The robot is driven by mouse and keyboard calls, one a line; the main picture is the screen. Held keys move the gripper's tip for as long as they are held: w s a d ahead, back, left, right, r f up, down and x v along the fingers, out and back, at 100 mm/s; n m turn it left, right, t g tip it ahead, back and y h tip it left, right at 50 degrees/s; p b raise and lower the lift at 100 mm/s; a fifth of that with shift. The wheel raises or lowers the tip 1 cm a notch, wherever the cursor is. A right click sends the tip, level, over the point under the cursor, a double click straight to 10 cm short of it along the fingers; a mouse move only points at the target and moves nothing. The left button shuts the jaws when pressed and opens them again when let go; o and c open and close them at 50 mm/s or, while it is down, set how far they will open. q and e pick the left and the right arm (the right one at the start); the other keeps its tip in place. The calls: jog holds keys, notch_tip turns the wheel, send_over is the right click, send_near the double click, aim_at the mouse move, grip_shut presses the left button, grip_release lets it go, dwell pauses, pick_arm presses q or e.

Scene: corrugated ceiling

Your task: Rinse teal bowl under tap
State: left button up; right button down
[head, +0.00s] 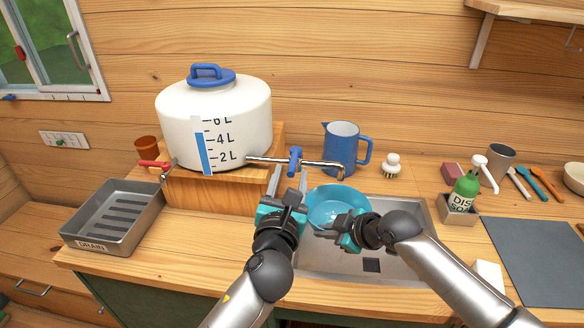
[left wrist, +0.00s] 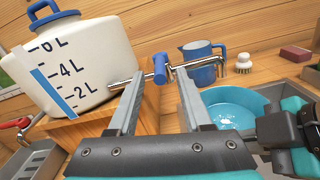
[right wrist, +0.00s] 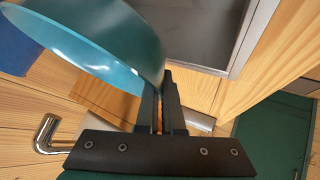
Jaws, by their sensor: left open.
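The teal bowl (head: 325,197) is under the spout end of the metal tap (head: 325,163), over the sink (head: 310,262). Pale glints show inside it in the left wrist view (left wrist: 232,108); no clear stream shows. My right gripper (head: 343,232) is shut on the bowl's near rim; in the right wrist view the fingers (right wrist: 160,105) meet at the bowl wall (right wrist: 110,40). My left gripper (head: 290,182) is open just in front of the tap's blue handle (head: 295,159). In the left wrist view the handle (left wrist: 160,70) shows between the fingertips (left wrist: 157,85); contact cannot be told.
A white water tank (head: 240,125) stands on a wooden block behind left. A blue jug (head: 341,146) and a brush (head: 391,167) stand behind the sink. A soap bottle (head: 465,190) and a dark mat (head: 540,255) are right, a drain tray (head: 112,215) left.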

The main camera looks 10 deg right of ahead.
aim_at(294, 162)
pick_arm(q)
jog(key=shift+x, duration=1.7)
grip_shut()
